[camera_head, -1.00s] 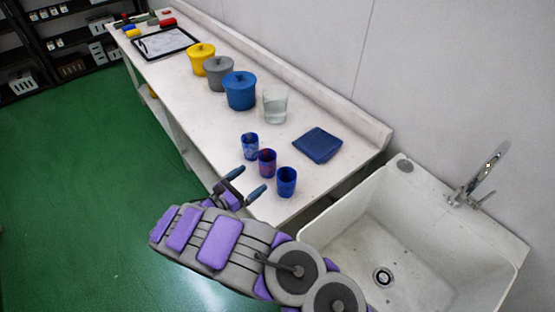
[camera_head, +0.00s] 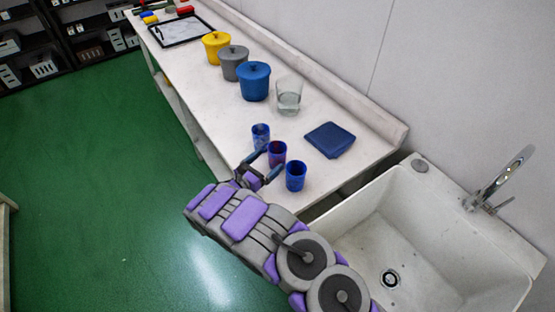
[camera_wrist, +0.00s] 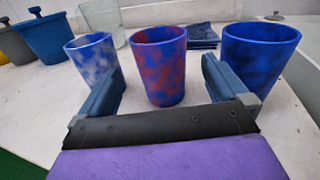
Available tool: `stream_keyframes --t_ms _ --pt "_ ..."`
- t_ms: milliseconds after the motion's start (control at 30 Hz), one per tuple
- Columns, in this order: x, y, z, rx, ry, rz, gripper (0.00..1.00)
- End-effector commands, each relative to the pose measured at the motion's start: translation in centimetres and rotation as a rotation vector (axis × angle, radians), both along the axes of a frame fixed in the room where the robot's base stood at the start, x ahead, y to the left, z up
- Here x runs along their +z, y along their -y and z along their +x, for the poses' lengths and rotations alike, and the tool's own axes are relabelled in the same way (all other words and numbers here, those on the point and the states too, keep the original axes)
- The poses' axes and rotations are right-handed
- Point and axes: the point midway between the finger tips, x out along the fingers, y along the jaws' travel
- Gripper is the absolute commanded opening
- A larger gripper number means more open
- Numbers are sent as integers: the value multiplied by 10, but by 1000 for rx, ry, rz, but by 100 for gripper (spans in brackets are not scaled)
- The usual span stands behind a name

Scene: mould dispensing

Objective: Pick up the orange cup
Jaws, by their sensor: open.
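Three small cups stand upright in a row near the front of the white counter (camera_head: 222,120). None looks plainly orange. The middle cup (camera_head: 278,150) is blue with red blotches; it also shows in the wrist view (camera_wrist: 159,68). The far cup (camera_head: 260,133) is blue and white, at left in the wrist view (camera_wrist: 92,58). The near cup (camera_head: 295,178) is dark blue, at right in the wrist view (camera_wrist: 254,58). My gripper (camera_head: 274,158) is open and empty, its fingers pointing at the middle cup and appearing on either side of it. Contact cannot be told.
A folded blue cloth (camera_head: 330,140) lies behind the cups. A glass of clear liquid (camera_head: 289,98) and blue (camera_head: 254,83), grey (camera_head: 234,64) and yellow (camera_head: 216,48) lidded pots stand farther along. A white sink (camera_head: 440,235) is at right; green floor (camera_head: 110,170) is clear at left.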

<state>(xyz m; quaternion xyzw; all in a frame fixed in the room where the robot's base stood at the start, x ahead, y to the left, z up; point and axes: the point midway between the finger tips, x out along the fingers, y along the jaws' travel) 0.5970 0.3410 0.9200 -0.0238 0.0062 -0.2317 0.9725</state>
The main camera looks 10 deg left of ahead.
Motion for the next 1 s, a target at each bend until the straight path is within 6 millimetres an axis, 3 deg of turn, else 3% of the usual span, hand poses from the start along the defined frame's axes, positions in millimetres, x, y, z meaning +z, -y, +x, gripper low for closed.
stream_keyframes --t_ms 267,600,867,1000 --pt "-2 8 16 0 0 0 100" --pt "-1 31 52 1 0 2 100" --pt "-1 31 55 2 0 0 100" --pt "-1 30 55 2 0 0 89"
